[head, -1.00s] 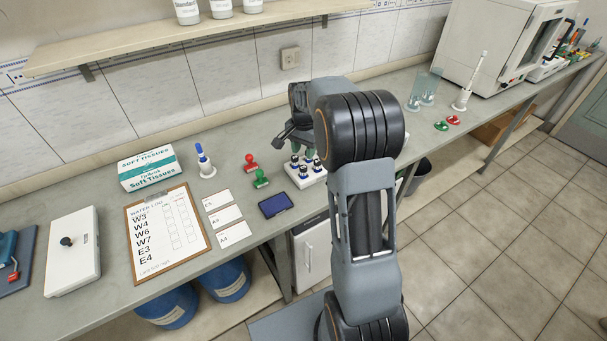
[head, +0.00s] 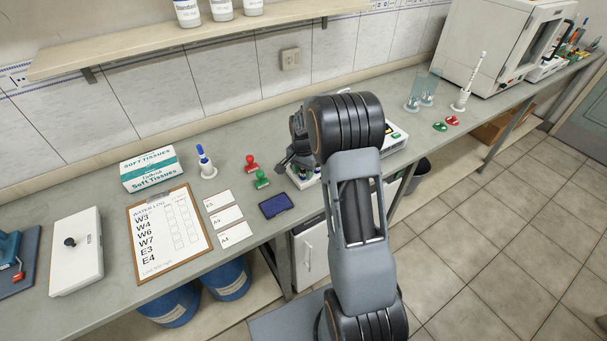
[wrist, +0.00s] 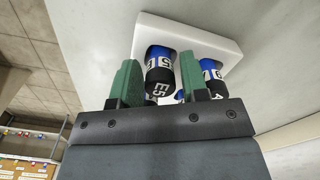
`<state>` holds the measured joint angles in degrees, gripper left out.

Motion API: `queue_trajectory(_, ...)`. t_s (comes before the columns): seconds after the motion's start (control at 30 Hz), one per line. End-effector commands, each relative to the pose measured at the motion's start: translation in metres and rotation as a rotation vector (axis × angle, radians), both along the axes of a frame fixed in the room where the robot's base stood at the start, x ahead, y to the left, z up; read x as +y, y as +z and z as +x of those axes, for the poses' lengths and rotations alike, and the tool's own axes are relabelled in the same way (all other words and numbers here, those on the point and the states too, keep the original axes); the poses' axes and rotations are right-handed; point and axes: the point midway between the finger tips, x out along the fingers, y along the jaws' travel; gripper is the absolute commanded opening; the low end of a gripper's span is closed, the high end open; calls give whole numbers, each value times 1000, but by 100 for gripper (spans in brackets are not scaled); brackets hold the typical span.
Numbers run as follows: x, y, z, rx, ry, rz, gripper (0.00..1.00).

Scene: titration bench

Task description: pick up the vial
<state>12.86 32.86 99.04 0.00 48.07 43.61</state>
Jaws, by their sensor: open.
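In the wrist view, a vial (wrist: 160,75) with a blue band and a black cap marked E5 stands in a white rack (wrist: 150,30). My gripper (wrist: 158,82) is open, with one green finger on each side of this vial. I cannot tell whether the fingers touch it. Another blue and black vial (wrist: 211,72) stands to the right, beyond the right finger, and a further one is partly hidden behind that finger. In the head view, my gripper (head: 290,166) is low over the rack (head: 304,182), and my arm hides most of the vials.
A green stamp (head: 261,180), a red stamp (head: 251,164) and a dark blue pad (head: 276,206) lie left of the rack. A white device (head: 397,140) is right of my arm. The clipboard (head: 168,236) and tissue box (head: 150,168) are farther left.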

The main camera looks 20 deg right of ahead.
Motion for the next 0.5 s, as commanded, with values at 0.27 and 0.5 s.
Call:
queue_trajectory(0.27, 0, 0, 0, 0, 0, 0, 27)
queue_trajectory(0.5, 0, 0, 0, 0, 0, 0, 5)
